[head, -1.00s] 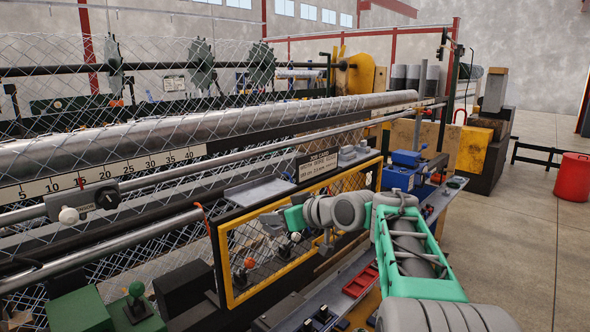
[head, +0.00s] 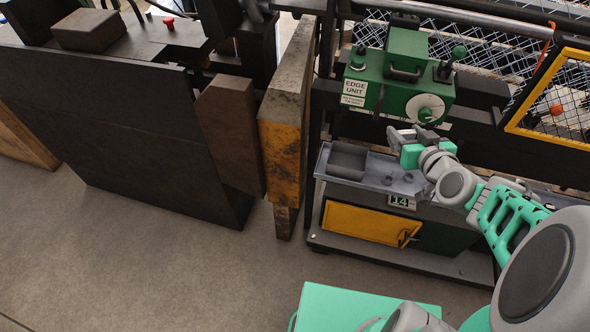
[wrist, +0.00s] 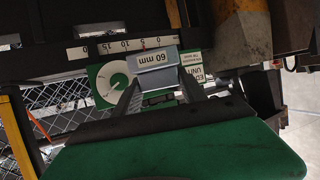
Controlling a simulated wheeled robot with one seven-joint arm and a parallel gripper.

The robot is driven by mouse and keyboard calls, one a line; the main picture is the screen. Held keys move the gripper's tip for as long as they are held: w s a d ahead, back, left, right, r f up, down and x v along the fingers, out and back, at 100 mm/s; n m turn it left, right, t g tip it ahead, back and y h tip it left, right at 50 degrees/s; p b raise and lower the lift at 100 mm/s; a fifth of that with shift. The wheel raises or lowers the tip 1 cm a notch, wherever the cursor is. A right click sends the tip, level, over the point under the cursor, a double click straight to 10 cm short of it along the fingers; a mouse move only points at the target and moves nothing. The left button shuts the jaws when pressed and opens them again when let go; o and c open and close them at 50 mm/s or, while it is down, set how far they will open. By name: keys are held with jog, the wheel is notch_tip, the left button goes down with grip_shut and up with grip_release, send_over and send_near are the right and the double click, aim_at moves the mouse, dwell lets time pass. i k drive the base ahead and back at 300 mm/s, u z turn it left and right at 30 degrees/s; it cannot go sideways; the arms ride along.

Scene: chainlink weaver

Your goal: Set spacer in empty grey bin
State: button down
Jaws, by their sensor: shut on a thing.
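The spacer (wrist: 155,60) is a grey block with a "60 mm" label, seen between my fingertips in the wrist view. My gripper (wrist: 157,80) is shut on it. In the head view my gripper (head: 403,135) is above the grey cart top, right of the bin, below the green edge unit. The spacer is hard to make out there. The grey bin (head: 347,151) is a small square tray at the left end of the cart top. Its visible inside looks empty.
The green edge unit (head: 404,75) with a white dial stands behind the cart. A rusty yellow post (head: 280,150) stands close left of the cart. Round holes mark the cart top (head: 402,187) right of the bin. A yellow-framed mesh panel (head: 550,95) is at right.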

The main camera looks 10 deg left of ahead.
aim_at(345, 165)
jog(key=u, duration=3.25)
jog(key=k, duration=1.2)
jog(key=z, duration=1)
jog(key=i, duration=0.5)
jog(key=z, duration=0.05)
